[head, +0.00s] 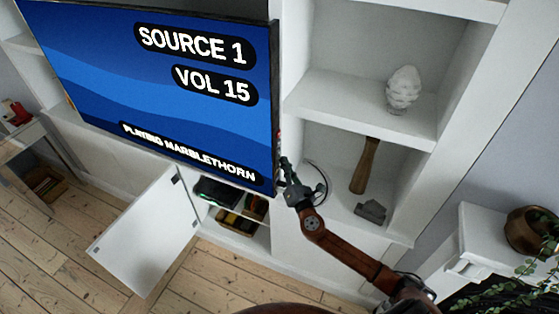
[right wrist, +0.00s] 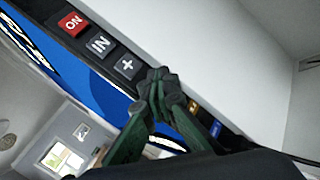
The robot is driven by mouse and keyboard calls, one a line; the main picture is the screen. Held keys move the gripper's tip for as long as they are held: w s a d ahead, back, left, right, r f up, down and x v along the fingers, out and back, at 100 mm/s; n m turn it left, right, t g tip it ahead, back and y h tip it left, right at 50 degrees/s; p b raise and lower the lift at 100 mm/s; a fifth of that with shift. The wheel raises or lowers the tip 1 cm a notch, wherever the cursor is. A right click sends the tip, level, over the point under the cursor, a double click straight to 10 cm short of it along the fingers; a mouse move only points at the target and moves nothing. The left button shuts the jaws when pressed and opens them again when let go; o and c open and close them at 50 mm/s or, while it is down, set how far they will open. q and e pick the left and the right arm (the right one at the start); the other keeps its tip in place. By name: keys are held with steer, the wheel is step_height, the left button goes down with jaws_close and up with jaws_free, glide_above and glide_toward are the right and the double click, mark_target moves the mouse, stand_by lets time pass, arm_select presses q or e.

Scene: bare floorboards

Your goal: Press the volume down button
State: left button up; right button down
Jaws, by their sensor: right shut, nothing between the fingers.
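The television (head: 160,80) shows "SOURCE 1", "VOL 15" and "PLAYING MARBLETHORN" on a blue screen. In the right wrist view its side edge carries a red ON button (right wrist: 72,23), a dark IN button (right wrist: 100,43) and a dark plus button (right wrist: 127,65) in a row. No volume down button shows; my fingertips cover the stretch just past the plus button. My right gripper (right wrist: 158,82) is shut and empty, its fingertips at this edge. I cannot tell whether they touch it. In the head view the right gripper (head: 285,168) is beside the screen's lower right edge. My left gripper is not in view.
Orange (right wrist: 194,106) and blue (right wrist: 215,130) parts sit farther along the television's edge. White shelves (head: 360,105) stand right of the screen, holding a white sculpture (head: 403,90) and a wooden-handled tool (head: 365,166). A cabinet door (head: 145,235) stands open below.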

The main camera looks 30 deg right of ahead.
stand_by(0.6)
steer(key=shift+s+d, duration=0.45)
steer(key=shift+s, duration=0.15)
steer(key=s+d, duration=0.1)
steer(key=s, duration=0.1)
steer(key=s+d+b, duration=0.1)
steer(key=s+d, duration=0.1)
steer(key=shift+d, duration=0.1)
steer(key=shift+w, duration=0.1)
stand_by(1.9)
